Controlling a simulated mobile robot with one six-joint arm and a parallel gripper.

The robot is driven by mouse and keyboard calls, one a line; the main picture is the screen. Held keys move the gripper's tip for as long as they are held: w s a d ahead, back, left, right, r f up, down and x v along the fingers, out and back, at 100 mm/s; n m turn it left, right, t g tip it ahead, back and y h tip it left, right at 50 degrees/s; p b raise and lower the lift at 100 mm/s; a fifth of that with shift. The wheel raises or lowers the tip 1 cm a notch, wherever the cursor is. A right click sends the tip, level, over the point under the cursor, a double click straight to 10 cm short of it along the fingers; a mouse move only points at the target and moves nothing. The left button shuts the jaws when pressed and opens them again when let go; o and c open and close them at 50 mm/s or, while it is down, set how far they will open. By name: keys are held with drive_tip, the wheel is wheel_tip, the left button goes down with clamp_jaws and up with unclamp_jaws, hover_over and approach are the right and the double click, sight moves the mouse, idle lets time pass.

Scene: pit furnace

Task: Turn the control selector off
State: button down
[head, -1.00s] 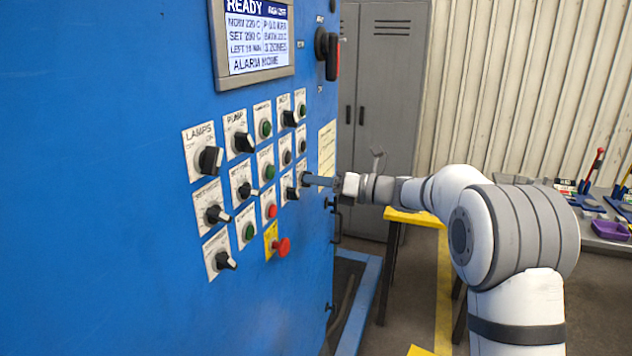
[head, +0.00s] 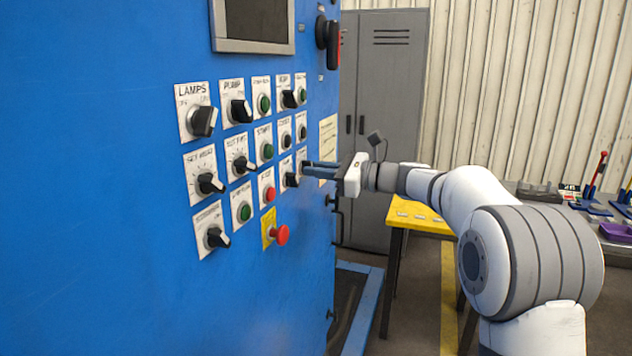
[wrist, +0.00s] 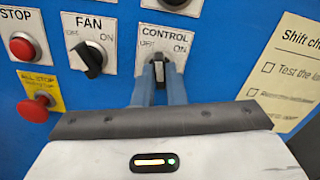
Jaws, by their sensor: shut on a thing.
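The control selector (wrist: 159,71) is a black knob with a pale mark on a white plate lettered CONTROL, OFF at left and ON at right. My gripper (wrist: 161,78) is shut on the knob, one blue-grey finger on each side. The knob points roughly upward in the wrist view; its exact angle is partly hidden by the fingers. In the head view my gripper (head: 306,168) reaches the right edge of the blue panel, and the selector is mostly hidden there.
The fan selector (wrist: 87,59) sits close left, with the red stop button (wrist: 23,47) and red mushroom button (wrist: 35,108) beyond. A paper checklist (wrist: 290,70) is at right. The display (head: 253,25) is dark. A yellow table (head: 420,217) stands behind my arm.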

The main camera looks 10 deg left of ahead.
drive_tip(key=shift+f+n+b, duration=0.15)
drive_tip(key=shift+n+b, duration=0.9)
drive_tip(key=shift+n, duration=0.55)
drive_tip(key=c, duration=1.5)
unclamp_jaws()
drive_tip(key=shift+d, duration=0.1)
drive_tip(key=d, duration=0.5)
drive_tip(key=s+d+b, duration=0.1)
drive_tip(key=d, duration=0.1)
drive_tip(key=shift+d, duration=0.3)
